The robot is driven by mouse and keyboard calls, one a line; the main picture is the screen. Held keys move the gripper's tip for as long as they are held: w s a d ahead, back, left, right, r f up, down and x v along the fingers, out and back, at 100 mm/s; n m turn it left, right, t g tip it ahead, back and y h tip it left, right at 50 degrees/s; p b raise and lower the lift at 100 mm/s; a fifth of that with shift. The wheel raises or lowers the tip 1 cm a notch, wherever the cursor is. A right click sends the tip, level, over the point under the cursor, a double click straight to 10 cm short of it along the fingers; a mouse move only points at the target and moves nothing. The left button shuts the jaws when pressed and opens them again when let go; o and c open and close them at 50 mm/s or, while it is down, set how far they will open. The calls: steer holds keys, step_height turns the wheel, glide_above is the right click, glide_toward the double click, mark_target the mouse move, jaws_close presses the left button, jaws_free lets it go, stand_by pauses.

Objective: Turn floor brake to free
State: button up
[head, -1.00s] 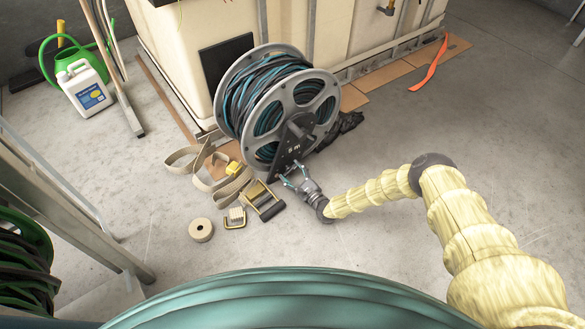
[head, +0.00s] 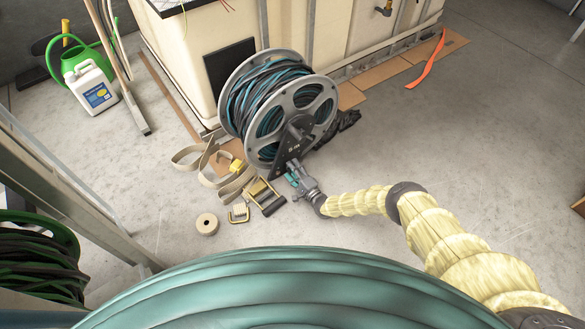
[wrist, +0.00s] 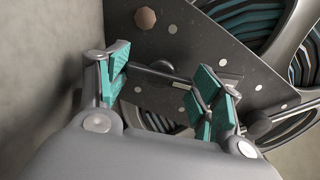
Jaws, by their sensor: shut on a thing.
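The floor reel (head: 275,110) stands on the floor in the head view, a grey drum wound with black and teal hose. Its dark side plate (wrist: 225,60) fills the upper right of the wrist view. A thin dark brake lever (wrist: 160,72) crosses in front of this plate. My gripper (head: 294,174) is low at the plate's bottom end. In the wrist view my gripper (wrist: 160,88) has teal-padded fingers on either side of the lever, shut on it. The right finger hides part of the lever, and exact pad contact is hard to see.
A ratchet strap (head: 264,197) and a tape roll (head: 207,224) lie left of my gripper. A cream tank (head: 285,45) stands behind the reel. A large teal hose coil (head: 290,290) fills the near foreground. The floor at right is mostly clear.

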steer(key=shift+d+n+p, duration=0.1)
steer(key=shift+n+p, duration=0.3)
steer(key=shift+n, duration=0.4)
steer(key=o, duration=1)
steer(key=shift+o, duration=0.2)
steer(key=shift+f, duration=0.1)
